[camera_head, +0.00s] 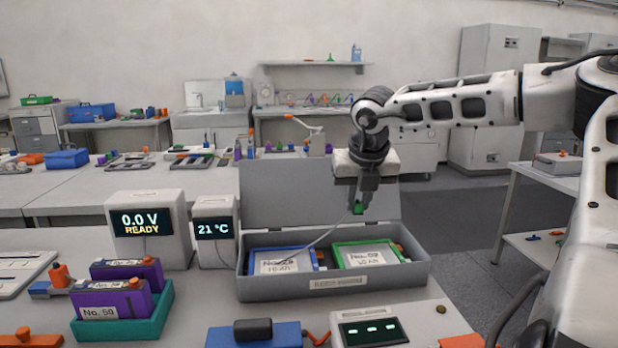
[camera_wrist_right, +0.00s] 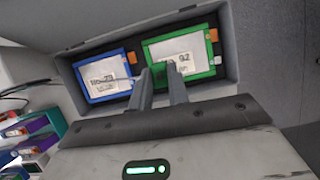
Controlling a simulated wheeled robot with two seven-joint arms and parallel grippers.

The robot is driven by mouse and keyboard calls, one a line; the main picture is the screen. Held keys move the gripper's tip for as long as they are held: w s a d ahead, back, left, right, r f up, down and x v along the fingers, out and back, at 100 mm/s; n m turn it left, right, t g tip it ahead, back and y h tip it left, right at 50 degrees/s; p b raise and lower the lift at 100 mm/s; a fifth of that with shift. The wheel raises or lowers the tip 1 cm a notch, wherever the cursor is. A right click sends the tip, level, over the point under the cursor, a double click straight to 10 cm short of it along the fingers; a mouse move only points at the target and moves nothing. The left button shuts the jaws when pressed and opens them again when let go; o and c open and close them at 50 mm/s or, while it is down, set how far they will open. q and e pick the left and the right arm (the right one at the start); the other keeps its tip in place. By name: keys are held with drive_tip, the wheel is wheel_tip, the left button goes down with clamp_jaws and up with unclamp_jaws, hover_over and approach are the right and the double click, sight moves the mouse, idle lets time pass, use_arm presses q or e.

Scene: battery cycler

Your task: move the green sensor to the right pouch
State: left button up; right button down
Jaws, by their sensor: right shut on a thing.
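My right gripper (camera_head: 361,196) hangs pointing down above the grey box, shut on the small green sensor (camera_head: 358,208). The sensor is in the air above the pouches, with a thin pale cable running from it down to the left. The right pouch (camera_head: 367,255) has a green frame and a white label and lies in the right half of the box. The left pouch (camera_head: 281,261) has a blue frame. My left gripper is not in view.
The grey box (camera_head: 330,283) has its lid raised at the back. The 21 °C display (camera_head: 214,230) and the 0.0 V display (camera_head: 148,225) stand left of it. A teal tray (camera_head: 125,325) holds purple packs.

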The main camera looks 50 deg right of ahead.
drive_tip(key=shift+n, duration=0.3)
drive_tip(key=shift+s+d+f, duration=0.25)
drive_tip(key=shift+d+f, duration=0.3)
drive_tip(key=shift+f, duration=0.35)
drive_tip(key=shift+s+d+f, duration=0.2)
drive_tip(key=shift+d+f, duration=0.35)
drive_tip(key=shift+f, duration=0.35)
drive_tip(key=shift+s+d+f, duration=0.25)
drive_tip(key=shift+d+f, duration=0.3)
drive_tip(key=shift+f, duration=0.35)
drive_tip(key=shift+f+b, duration=1.1)
drive_tip(key=shift+f, duration=0.95)
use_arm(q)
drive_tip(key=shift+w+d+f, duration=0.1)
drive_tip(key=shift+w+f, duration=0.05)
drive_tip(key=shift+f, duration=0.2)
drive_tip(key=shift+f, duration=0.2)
use_arm(e)
drive_tip(key=shift+b, duration=0.35)
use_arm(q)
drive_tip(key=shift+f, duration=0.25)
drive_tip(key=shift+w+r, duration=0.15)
